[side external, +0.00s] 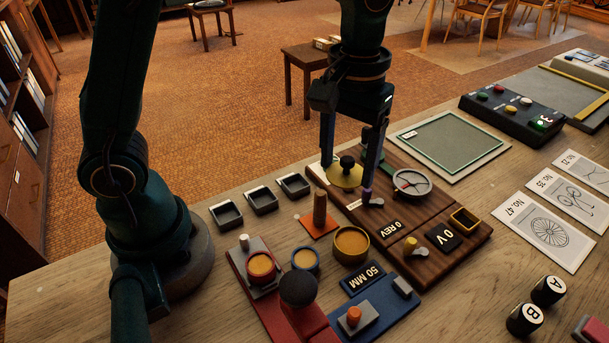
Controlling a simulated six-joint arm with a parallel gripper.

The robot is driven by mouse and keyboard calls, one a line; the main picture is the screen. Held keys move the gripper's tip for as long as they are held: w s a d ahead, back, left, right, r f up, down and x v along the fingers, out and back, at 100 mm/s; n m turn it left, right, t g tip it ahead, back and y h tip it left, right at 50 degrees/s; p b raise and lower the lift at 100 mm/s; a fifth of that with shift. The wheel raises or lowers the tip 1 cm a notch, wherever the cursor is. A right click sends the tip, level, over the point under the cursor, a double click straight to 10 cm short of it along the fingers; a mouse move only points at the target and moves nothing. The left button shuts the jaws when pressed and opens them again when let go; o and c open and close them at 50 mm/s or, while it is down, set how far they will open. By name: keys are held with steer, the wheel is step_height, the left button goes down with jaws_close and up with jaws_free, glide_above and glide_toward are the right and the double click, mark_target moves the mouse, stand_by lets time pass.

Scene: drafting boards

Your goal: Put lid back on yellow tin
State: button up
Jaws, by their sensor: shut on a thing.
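My gripper (348,177) is shut on a yellow lid (345,178) with a black knob, its two fingers on either side of the lid. The lid appears roughly level, in front of the far left part of a dark wooden board; its exact height is hard to tell. The yellow tin (365,255) is round and open, with a yellow rim and a tan inside. It stands nearer the camera than the lid, beside the board's left edge.
A blue-rimmed tin (305,261) and a red-rimmed tin (261,267) stand left of the yellow tin. A wooden peg (320,208) rises behind it. The wooden board (440,262) carries a dial (412,183). A dark knob (298,288) stands in front. Small black trays (262,201) lie left.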

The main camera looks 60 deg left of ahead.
steer(key=shift+s+d+f+m, duration=0.35)
steer(key=shift+d+f, duration=0.45)
steer(key=shift+f, duration=0.5)
steer(key=shift+s+d+f+m, duration=0.2)
steer(key=shift+d+f+m, duration=0.2)
steer(key=shift+d+f, duration=0.7)
steer(key=shift+s+d+f+m, duration=0.35)
steer(key=shift+d+f, duration=0.2)
steer(key=shift+f, duration=0.95)
steer(key=shift+f, duration=0.2)
steer(key=o, duration=1.3)
steer(key=shift+r, duration=0.1)
step_height(320, 180, up, 7)
